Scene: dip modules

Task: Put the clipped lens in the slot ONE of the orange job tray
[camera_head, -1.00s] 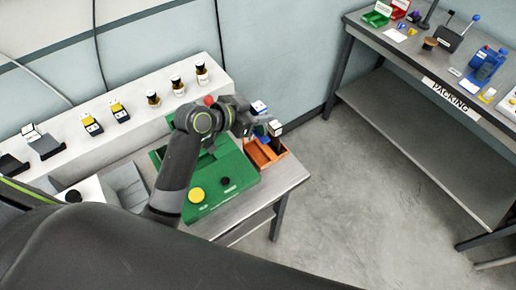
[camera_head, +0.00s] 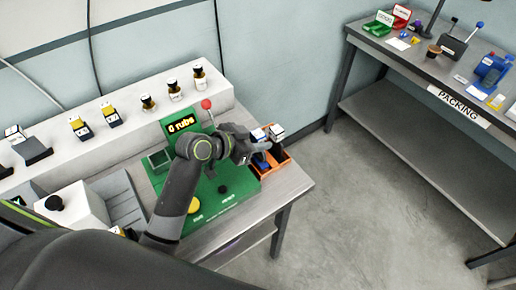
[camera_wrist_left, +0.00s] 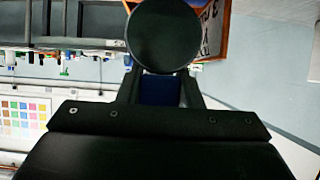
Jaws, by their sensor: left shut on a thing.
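My left gripper (camera_head: 257,147) is at the left rim of the orange job tray (camera_head: 284,168), at the right end of the bench. In the left wrist view its fingers (camera_wrist_left: 161,92) are shut on the clipped lens, which shows as a dark round disc (camera_wrist_left: 164,36) with a blue part (camera_wrist_left: 160,90) between the fingers. In the head view the hand largely hides the lens. Two white-topped pieces (camera_head: 277,132) show beside the fingertips, and a blue piece (camera_head: 260,161) shows in the tray's left part. The slot markings are unreadable. My right gripper is out of view.
A green station (camera_head: 228,199) with a display reading "0 rubs" (camera_head: 181,124), a red knob (camera_head: 206,104) and a yellow button (camera_head: 193,206) lies under my left arm. Several bottles (camera_head: 173,88) stand on the back ledge. A packing table (camera_head: 455,80) stands at right, across clear floor.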

